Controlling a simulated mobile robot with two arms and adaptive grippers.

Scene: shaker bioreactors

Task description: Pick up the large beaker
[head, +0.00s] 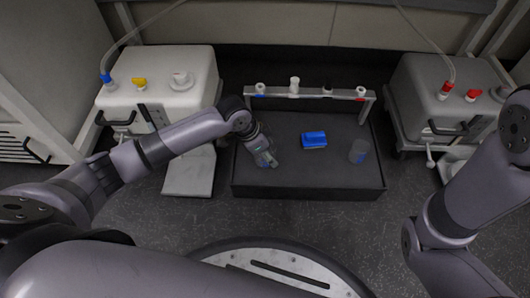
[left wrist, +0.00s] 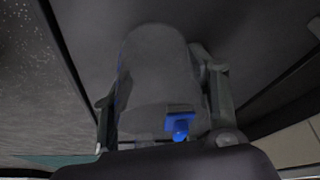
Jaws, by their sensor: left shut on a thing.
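My left gripper (head: 266,160) is at the left part of the black tray (head: 300,188) in the head view. It is shut on a clear, greyish beaker, which fills the middle of the left wrist view (left wrist: 150,80). In the head view the gripper hides most of this beaker. A second clear beaker (head: 358,151) with a blue mark stands at the tray's right. My right gripper is out of view.
A blue block (head: 314,139) lies in the tray's middle. A metal rack (head: 310,93) with several small white-topped items spans the tray's back. A white device (head: 158,85) stands at left and a grey device (head: 443,95) at right, both with coloured caps and tubes.

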